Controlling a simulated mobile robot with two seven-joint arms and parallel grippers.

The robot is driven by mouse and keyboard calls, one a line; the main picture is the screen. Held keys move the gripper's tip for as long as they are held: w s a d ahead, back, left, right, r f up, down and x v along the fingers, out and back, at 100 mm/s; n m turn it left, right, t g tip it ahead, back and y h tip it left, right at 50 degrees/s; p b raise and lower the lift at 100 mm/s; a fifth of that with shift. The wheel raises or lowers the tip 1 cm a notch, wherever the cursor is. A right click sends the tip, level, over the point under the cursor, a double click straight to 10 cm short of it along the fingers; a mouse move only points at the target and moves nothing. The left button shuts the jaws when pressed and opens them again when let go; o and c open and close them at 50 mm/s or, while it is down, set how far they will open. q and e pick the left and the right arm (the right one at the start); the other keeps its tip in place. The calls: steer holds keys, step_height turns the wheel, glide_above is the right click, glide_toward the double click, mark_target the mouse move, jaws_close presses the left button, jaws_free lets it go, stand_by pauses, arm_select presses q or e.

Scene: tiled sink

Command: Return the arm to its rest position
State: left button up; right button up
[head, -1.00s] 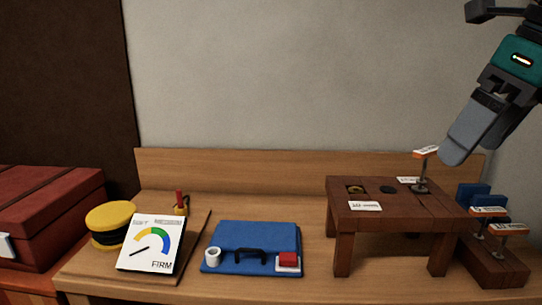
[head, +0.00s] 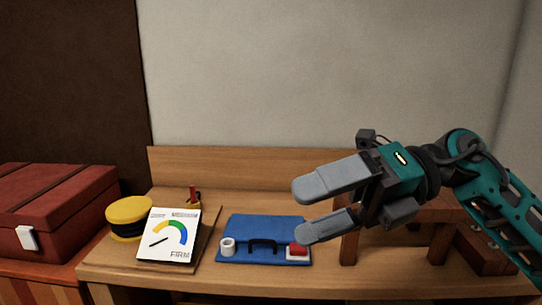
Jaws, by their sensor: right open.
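My right gripper (head: 303,211) is open, with its two grey fingers spread apart and pointing left. Nothing shows between the fingers. In the head view it hangs in front of the small wooden stand, and the lower fingertip overlaps the right side of the blue mat (head: 265,227) in the picture. My right arm (head: 490,190) comes in from the right edge and hides most of the stand and the things on it. My left gripper is not in view.
A gauge card (head: 168,236) marked FIRM leans beside a yellow-topped round object (head: 129,212). A red case (head: 60,205) stands left. The wooden stand (head: 348,245) is at right.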

steer(key=w+d+f+m+t+h, duration=0.1)
steer(key=w+d+f+m+t, duration=0.15)
steer(key=f+m+t, duration=0.65)
steer(key=w+d+f+m+t+h+p, duration=0.1)
steer(key=w+d+f+m+t+h, duration=0.15)
steer(key=m+t, duration=0.65)
steer(key=w+d+f+m+t+h, duration=0.1)
steer(key=w+f+m+t, duration=0.35)
steer(key=m, duration=0.95)
steer(key=s+d+f+m+g+h, duration=0.2)
steer(key=s+f, duration=0.3)
steer(key=f, duration=0.4)
steer(key=s+d+f+m+g+h, duration=0.2)
steer(key=s+f, duration=0.4)
steer(key=f, duration=0.3)
steer(key=s+d+f+m+g+h, duration=0.2)
steer(key=s+f+m+g+h, duration=0.2)
steer(key=f, duration=0.4)
steer(key=shift+s+d+f+m+p, duration=0.15)
steer(key=shift+s+f+m+p, duration=0.3)
steer(key=shift+s+m, duration=0.4)
steer(key=shift+r+h, duration=0.1)
steer(key=shift+h, duration=0.15)
steer(key=shift+c, duration=0.2)
